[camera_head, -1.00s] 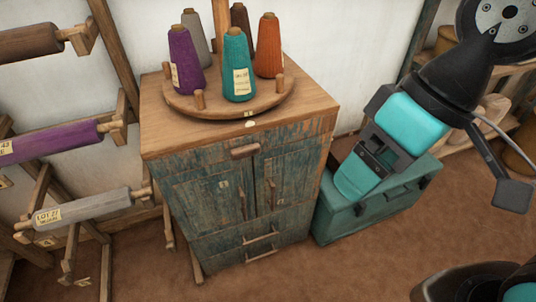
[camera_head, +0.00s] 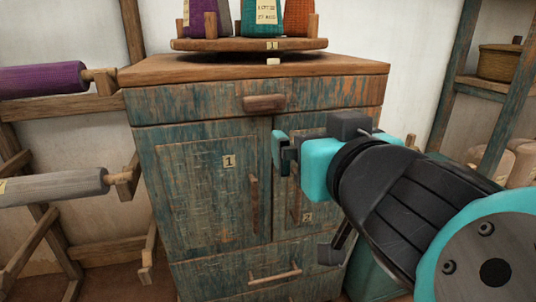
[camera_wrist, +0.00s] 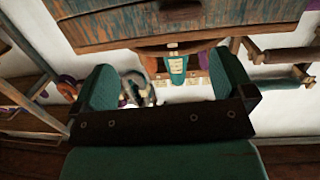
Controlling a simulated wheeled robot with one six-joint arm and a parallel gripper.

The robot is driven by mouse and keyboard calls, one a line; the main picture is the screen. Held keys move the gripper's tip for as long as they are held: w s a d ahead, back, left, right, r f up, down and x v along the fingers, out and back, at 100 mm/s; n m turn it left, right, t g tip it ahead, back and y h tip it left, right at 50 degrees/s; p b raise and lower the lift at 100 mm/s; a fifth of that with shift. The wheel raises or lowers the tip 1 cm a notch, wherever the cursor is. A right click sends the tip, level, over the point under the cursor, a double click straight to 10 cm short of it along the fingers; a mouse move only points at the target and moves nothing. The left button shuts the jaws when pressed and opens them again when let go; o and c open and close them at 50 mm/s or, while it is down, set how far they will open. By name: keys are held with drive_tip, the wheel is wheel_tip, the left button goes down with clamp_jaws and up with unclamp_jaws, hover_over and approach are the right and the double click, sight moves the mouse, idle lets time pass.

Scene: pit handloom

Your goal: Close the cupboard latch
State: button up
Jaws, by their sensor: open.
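The cupboard (camera_head: 200,190) is weathered blue-green wood with two doors. The left door (camera_head: 205,185) is tagged 1 and the right door (camera_head: 318,190) is tagged 2, partly hidden by my arm. A short wooden bar (camera_head: 265,103), seemingly the latch, lies horizontal on the panel above the doors, over their meeting line. My gripper (camera_head: 284,152) is teal and in front of the upper right door, below and right of the bar. In the wrist view my gripper (camera_wrist: 164,75) has its fingers wide apart with nothing held. I cannot tell whether it touches the door.
A round tray (camera_head: 245,45) with several yarn cones stands on the cupboard top. A drawer with a handle (camera_head: 274,277) is below the doors. Yarn rollers on a rack (camera_head: 50,187) stand left. A shelf with a basket (camera_head: 500,62) is at right.

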drive_tip(key=s+a+t+y+b, duration=0.1)
drive_tip(key=a+y, duration=0.1)
drive_tip(key=p, duration=0.8)
approach(266, 106)
drive_tip(key=shift+n, duration=0.4)
drive_tip(key=x, duration=0.8)
drive_tip(key=shift+w+a, duration=0.15)
drive_tip(key=shift+w, duration=0.2)
drive_tip(key=shift+c, duration=0.2)
drive_tip(key=c, duration=0.6)
